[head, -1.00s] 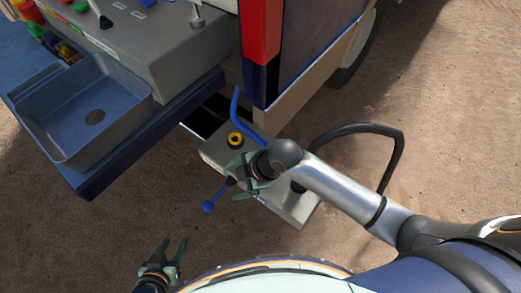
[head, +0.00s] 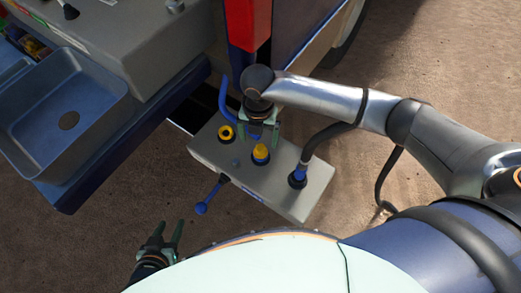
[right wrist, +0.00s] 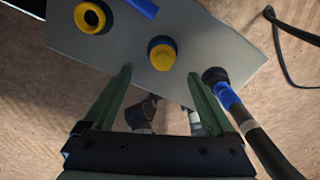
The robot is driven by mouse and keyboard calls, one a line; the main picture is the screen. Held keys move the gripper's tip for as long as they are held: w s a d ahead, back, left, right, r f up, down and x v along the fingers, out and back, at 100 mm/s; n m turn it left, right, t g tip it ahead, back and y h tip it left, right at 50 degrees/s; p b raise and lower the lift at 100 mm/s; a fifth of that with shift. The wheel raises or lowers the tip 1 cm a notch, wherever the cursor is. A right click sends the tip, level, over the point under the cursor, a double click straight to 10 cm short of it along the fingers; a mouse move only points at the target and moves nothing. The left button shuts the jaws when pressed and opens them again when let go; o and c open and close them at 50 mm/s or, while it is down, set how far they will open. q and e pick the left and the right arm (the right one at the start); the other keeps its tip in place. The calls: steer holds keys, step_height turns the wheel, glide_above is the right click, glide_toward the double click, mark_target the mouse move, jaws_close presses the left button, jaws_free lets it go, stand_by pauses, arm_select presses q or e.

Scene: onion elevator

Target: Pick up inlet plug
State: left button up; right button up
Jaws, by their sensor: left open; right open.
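A yellow plug (head: 260,155) with a dark blue base stands on top of a grey box (head: 315,190). My right gripper (head: 260,138) is open and empty, just behind and above it. In the right wrist view, the yellow plug (right wrist: 162,53) lies just beyond and between the open fingertips (right wrist: 159,75), untouched as far as I can see. A yellow ring with a dark opening (head: 225,133) is to its left on the same box. It also shows in the right wrist view (right wrist: 91,17). My left gripper (head: 167,233) is open and empty, low over the ground.
A blue connector (head: 298,176) with a black hose stands at the box's right, close to my right finger in the wrist view (right wrist: 226,96). A blue-handled lever (head: 201,207) sticks out in front. A blue bent bar (head: 226,100) and a sink (head: 65,112) are nearby.

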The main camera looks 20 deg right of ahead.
mark_target(261, 147)
steer(key=shift+d+f, duration=0.15)
steer(key=shift+f, duration=1.35)
steer(key=shift+d+f, duration=0.1)
steer(key=shift+f, duration=1.4)
jaws_close()
